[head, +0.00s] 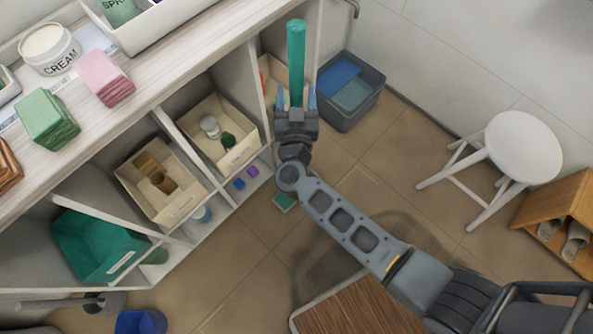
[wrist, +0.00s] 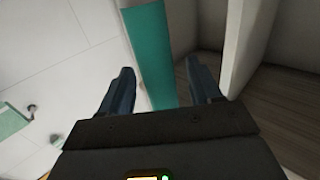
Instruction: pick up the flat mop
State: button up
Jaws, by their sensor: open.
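The flat mop shows as a thick teal handle (head: 296,52) standing upright at the right end of the shelf unit. My gripper (head: 296,96) is open at its lower visible part, with one blue finger on each side in the picture. In the wrist view the teal handle (wrist: 152,45) runs between the two open fingers of my gripper (wrist: 160,68), with gaps beside it. I cannot tell whether it is fully between the jaws in depth. The mop's lower end is hidden behind my gripper and arm.
A grey bin (head: 350,92) stands just right of the handle. The shelf unit's side panel (head: 258,85) is close on the left. A white stool (head: 522,147) and a wooden shoe rack (head: 562,205) stand at right. A small teal item (head: 284,203) lies below my wrist.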

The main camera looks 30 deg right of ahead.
jog(key=x, duration=0.2)
jog(key=shift+w+d, duration=0.2)
jog(key=shift+w, duration=0.05)
grip_shut()
dwell(0.4)
